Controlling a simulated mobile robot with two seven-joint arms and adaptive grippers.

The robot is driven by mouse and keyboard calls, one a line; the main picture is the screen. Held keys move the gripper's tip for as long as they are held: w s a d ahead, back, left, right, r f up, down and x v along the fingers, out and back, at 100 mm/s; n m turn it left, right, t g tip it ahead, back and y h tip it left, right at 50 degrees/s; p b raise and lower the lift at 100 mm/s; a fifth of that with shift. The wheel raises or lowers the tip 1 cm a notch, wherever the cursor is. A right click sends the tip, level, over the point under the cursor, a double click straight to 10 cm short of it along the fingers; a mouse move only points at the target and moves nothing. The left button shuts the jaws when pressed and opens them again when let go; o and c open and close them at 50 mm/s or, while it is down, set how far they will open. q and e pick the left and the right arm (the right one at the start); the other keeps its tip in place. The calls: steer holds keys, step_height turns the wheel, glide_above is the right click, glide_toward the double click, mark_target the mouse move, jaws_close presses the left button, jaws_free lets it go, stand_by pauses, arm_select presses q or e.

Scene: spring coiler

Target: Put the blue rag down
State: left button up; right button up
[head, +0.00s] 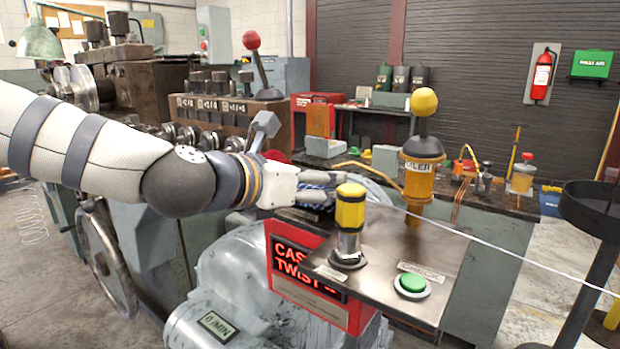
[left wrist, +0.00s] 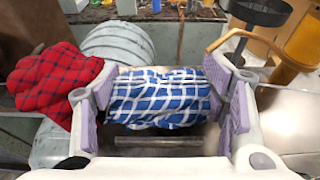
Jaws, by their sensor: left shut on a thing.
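The blue rag (left wrist: 160,98), in blue and white checks, lies crumpled between the purple-padded fingers of my left gripper (left wrist: 160,85) in the left wrist view. The gripper is shut on it. In the head view my left gripper (head: 318,190) is behind the yellow-topped knob, and only a small bit of the blue rag (head: 316,177) shows. The gripper is above the grey machine housing, near the left edge of the metal panel. I cannot tell whether the rag touches a surface below. My right gripper is not in view.
A red checked rag (left wrist: 55,82) lies left of the gripper in the left wrist view. The yellow-topped knob (head: 350,207), an orange post with a yellow ball (head: 421,175) and a green button (head: 412,284) stand on the metal panel (head: 385,240). A thin wire runs right.

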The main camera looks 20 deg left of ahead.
arm_select(q)
steer(key=o, duration=0.7)
steer(key=shift+f, duration=0.15)
steer(key=shift+r, duration=0.45)
steer(key=v, duration=1.2)
steer(key=shift+f, duration=0.15)
